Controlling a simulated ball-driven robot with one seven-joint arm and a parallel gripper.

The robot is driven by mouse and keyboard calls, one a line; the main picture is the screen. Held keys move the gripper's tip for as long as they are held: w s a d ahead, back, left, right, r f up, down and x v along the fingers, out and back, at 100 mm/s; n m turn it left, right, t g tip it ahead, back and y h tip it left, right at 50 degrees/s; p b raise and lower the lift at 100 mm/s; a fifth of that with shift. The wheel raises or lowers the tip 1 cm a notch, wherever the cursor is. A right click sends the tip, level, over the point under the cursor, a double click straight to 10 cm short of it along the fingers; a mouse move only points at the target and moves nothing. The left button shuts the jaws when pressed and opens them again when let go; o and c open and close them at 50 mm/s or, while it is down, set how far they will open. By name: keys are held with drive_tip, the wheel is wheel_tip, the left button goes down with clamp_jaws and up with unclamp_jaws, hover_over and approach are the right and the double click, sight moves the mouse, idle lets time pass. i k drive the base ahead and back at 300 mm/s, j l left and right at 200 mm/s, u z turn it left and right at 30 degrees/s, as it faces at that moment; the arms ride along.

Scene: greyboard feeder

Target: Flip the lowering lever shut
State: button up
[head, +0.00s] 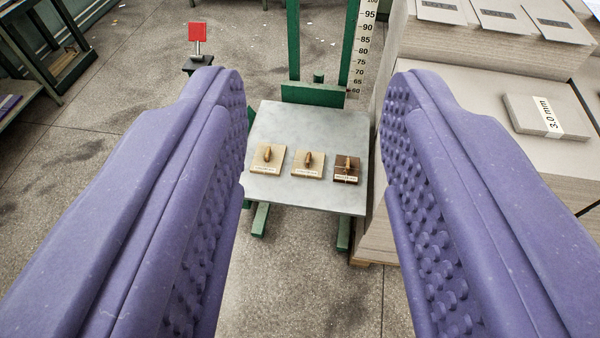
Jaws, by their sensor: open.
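My gripper (313,85) is open. Its two purple, studded fingers stand wide apart at the left and right, with nothing between them. Beyond and below, between the fingers, a grey platform (300,122) is held by a green lift frame (292,40). On it lie three small plates with upright knobs or levers and white labels: a tan left plate (267,159), a tan middle plate (308,162) and a darker brown right plate (347,168). The labels are too small to read, so I cannot tell which, if any, is the lowering lever. My gripper touches none of them.
A number scale (363,50) runs beside the frame. Tall greyboard stacks (450,70) stand close at the right, with a bundle labelled 3.0 mm (545,115). A red square on a post (197,33) stands at back left. The speckled floor (300,290) in front is clear.

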sight(197, 31)
drive_tip(key=i+j+u, duration=0.7)
drive_tip(key=u, duration=0.25)
drive_tip(key=i+u, duration=0.9)
drive_tip(key=i, duration=0.8)
drive_tip(key=i+l+z, duration=0.1)
drive_tip(key=i+z, duration=0.25)
drive_tip(key=i+j+z, duration=0.1)
drive_tip(key=i+z, duration=0.3)
drive_tip(key=i, duration=0.15)
drive_tip(key=i+j+z, duration=0.15)
drive_tip(key=i+z, duration=0.2)
drive_tip(key=i+l+z, duration=0.15)
drive_tip(key=z, duration=0.35)
drive_tip(key=i+z, duration=0.6)
drive_tip(key=z, duration=0.35)
drive_tip(key=i+j+z, duration=0.2)
drive_tip(key=z, duration=0.3)
drive_tip(key=i+j+z, duration=0.25)
drive_tip(key=z, duration=0.25)
drive_tip(key=i+z, duration=0.25)
drive_tip(key=i+j+z, duration=0.1)
drive_tip(key=z, duration=0.2)
